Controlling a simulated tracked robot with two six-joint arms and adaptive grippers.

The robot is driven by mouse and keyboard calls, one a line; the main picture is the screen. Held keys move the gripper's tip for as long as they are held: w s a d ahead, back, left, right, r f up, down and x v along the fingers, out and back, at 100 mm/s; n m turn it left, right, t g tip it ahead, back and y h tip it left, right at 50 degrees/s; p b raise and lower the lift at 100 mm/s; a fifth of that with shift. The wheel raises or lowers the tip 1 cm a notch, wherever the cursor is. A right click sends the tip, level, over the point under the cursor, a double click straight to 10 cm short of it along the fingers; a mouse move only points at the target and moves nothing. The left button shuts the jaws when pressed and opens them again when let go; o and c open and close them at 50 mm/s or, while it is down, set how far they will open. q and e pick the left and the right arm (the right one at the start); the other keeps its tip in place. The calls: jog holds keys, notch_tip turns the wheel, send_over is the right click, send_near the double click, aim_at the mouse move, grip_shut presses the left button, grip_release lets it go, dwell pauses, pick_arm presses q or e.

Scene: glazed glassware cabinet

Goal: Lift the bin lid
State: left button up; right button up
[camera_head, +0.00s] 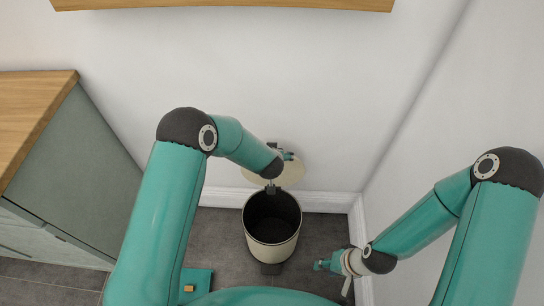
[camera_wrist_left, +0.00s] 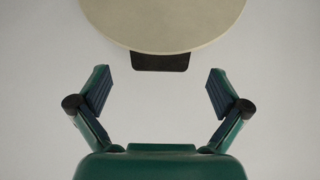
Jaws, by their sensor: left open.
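The cream bin (camera_head: 272,246) stands on the floor by the back wall, and its dark inside shows from above. Its round cream lid (camera_head: 293,174) is tilted up behind the opening, near the wall. In the left wrist view the lid (camera_wrist_left: 165,22) fills the top, with a dark tab (camera_wrist_left: 160,62) on its lower edge. My left gripper (camera_wrist_left: 160,92) is open, with nothing between its fingers, and the tab lies just beyond them. In the head view the left gripper (camera_head: 286,155) is small, over the lid. My right gripper (camera_head: 322,265) is low, right of the bin; its jaws are unclear.
A dark pedal (camera_head: 271,269) sticks out at the bin's front foot. A green-grey cabinet (camera_head: 75,165) with a wooden top stands at the left. A wooden shelf (camera_head: 225,4) is on the wall above. The right wall is close to my right arm.

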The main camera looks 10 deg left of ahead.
pick_arm(q)
jog(key=v, duration=0.7)
jog(key=shift+s+r, duration=0.3)
jog(key=s+a+f+g+p, duration=0.35)
jog(key=s+a, duration=0.35)
jog(key=a, duration=0.4)
jog(key=s+d+f+g+h+p, duration=0.1)
jog(key=s+d+g+h, duration=0.1)
jog(key=s, duration=0.8)
jog(key=s+d+n+g+h+p, duration=0.1)
jog(key=s+d, duration=0.3)
jog(key=s, duration=0.6)
jog(key=shift+s+f+g+h, duration=0.25)
jog(key=shift+f+g+h, duration=0.15)
jog(key=shift+g+h, duration=0.4)
